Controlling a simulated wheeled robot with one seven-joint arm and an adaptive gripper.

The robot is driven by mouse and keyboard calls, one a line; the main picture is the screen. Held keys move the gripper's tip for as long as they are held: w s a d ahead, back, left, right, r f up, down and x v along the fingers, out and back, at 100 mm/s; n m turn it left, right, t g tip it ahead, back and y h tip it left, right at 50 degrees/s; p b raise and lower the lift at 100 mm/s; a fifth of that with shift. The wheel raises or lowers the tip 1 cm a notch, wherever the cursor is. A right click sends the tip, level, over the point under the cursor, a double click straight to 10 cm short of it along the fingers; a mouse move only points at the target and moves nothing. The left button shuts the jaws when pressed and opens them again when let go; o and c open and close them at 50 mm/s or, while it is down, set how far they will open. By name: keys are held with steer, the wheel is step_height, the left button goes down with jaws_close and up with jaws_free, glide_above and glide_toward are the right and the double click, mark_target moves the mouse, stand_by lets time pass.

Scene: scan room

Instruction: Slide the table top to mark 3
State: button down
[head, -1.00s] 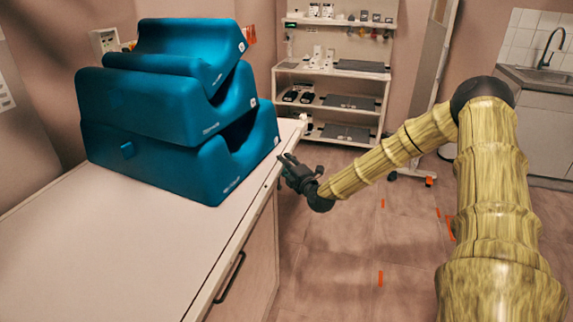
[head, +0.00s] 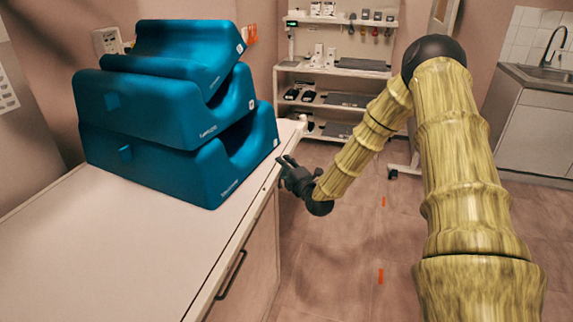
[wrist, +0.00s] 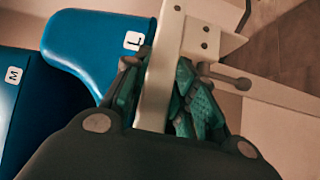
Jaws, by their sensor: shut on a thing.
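The white table top (head: 95,255) runs along the left of the head view. A stack of blue cushions rests on its far part. My gripper (head: 283,163) is at its right long edge, beside the cushions. In the wrist view my gripper (wrist: 160,95) is shut on a pale strip, the table top's edge rail (wrist: 158,85), with a green-padded finger on each side. A pale bracket with dark holes and a small knob lies just beyond the fingers. No numbered mark can be made out, so I cannot tell which is mark 3.
The blue cushions (head: 150,108) carry size labels, M and L in the wrist view. Orange floor strips (head: 381,276) lie on the open floor to the right. A shelf unit (head: 335,85) stands at the back, and a sink counter (head: 540,110) at the right.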

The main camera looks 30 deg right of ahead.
steer(key=shift+s+f, duration=0.15)
steer(key=shift+f, duration=0.05)
stand_by(0.5)
steer(key=c, duration=1.2)
jaws_free()
steer(key=shift+d, duration=0.15)
steer(key=shift+o, duration=0.2)
steer(key=shift+r, duration=0.1)
steer(key=s+a, duration=0.1)
steer(key=s, duration=1)
steer(key=shift+s, duration=0.4)
